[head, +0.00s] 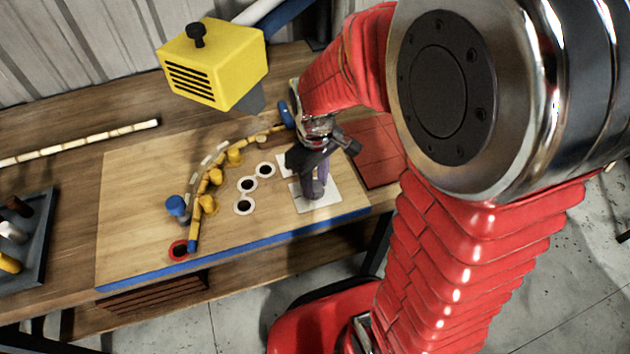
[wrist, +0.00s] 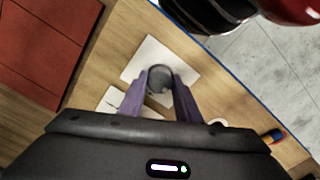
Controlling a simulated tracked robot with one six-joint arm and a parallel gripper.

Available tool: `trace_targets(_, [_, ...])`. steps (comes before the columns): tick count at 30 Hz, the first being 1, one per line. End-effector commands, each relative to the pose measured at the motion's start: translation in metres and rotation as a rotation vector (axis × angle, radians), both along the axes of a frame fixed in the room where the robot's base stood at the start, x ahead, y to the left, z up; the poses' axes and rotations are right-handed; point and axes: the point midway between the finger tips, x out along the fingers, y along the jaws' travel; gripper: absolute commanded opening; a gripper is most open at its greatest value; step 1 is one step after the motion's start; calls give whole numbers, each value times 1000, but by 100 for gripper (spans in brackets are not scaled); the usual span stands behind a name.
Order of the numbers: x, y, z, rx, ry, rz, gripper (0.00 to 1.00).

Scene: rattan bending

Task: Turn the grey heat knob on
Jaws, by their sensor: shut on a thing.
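The grey heat knob (wrist: 160,78) stands on a white square plate (wrist: 186,58) in the wrist view. My gripper (wrist: 160,84) is over it with its purple fingers on both sides, shut on the knob. In the head view my gripper (head: 315,188) reaches down to the white plate (head: 329,203) near the blue front edge of the board. The knob is mostly hidden there by the fingers. Which way the knob is turned cannot be told.
A yellow vented box (head: 212,66) with a black knob stands over the board. A bent rattan rod (head: 203,186) lies among yellow pegs and a blue peg (head: 177,206). Several white-ringed holes (head: 246,184) lie left of my gripper. Red tiles (head: 370,152) lie to the right.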

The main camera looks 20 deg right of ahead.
Motion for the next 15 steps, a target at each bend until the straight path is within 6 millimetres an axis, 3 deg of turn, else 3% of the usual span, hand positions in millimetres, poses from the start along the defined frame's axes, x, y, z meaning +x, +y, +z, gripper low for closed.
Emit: trace_targets(15, [1, -1, 1, -2, -2, -482, 8])
